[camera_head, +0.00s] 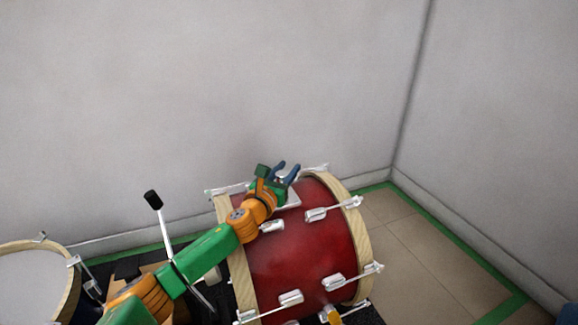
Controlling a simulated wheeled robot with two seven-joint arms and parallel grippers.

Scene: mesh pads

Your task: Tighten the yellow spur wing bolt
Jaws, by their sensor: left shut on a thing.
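A red bass drum (318,250) with pale wood hoops lies on its side at the lower middle. A small yellow part (333,316), which looks like the spur wing bolt, shows low on the drum's side at the picture's bottom edge. Its lower end is cut off. My left gripper (288,168), with blue fingers, is at the top of the drum near the back, well above and left of the yellow part. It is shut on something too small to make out. A silver fitting (291,198) is just below it. My right gripper is not in view.
Silver lugs (333,281) and tension rods stick out along the drum. A black-ended beater (153,199) stands upright left of it. Another drum (32,283) is at the far left. Grey walls are close behind; tiled floor (440,255) is free on the right.

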